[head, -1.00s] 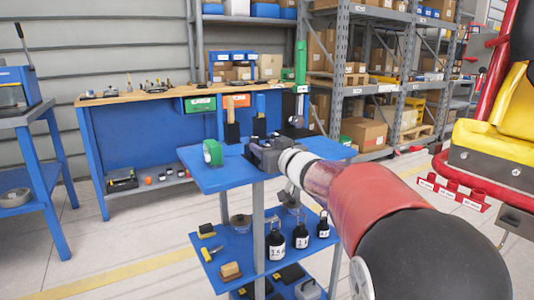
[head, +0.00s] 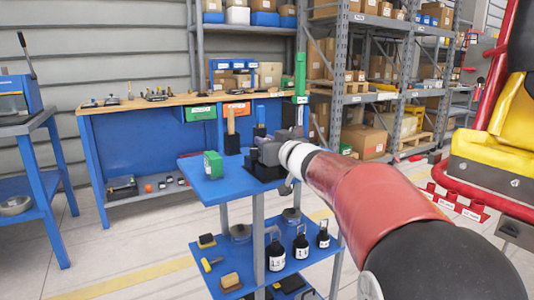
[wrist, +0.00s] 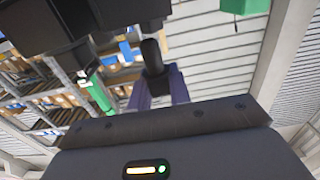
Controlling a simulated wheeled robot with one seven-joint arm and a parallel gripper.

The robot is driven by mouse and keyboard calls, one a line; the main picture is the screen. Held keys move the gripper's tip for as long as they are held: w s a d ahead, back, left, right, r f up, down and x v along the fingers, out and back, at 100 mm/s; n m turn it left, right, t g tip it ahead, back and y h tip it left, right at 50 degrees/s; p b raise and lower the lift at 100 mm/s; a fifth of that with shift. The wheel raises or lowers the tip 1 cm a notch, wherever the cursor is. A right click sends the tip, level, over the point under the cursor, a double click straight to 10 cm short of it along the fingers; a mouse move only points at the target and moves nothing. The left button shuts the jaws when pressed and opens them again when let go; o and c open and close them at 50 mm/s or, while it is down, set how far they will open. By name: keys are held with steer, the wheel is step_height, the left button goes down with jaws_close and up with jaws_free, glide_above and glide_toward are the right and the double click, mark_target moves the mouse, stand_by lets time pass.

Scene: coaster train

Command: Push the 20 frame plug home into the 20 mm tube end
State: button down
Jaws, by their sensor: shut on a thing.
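My gripper (head: 268,151) is over the blue cart's top, close to a dark block there. In the wrist view my gripper (wrist: 157,74) is shut on a small black cylindrical piece, which I take to be the 20 frame plug (wrist: 152,54). Large dark blocks cover the top left of that view, just beyond the piece. In the head view the plug is too small to make out. Several red tube ends (head: 457,203) with white labels stick out low on the red frame at the right. Their labels are too small to read, so I cannot tell which is 20 mm.
The blue cart (head: 214,190) carries a green object (head: 213,165) and a black block (head: 232,163), with bottles (head: 276,252) on its lower shelf. A workbench (head: 140,105) and shelving stand behind. Floor between cart and red frame is mostly hidden by my arm.

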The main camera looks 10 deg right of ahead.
mark_target(267, 139)
step_height(267, 139, up, 15)
steer(key=shift+r, duration=0.15)
stand_by(1.3)
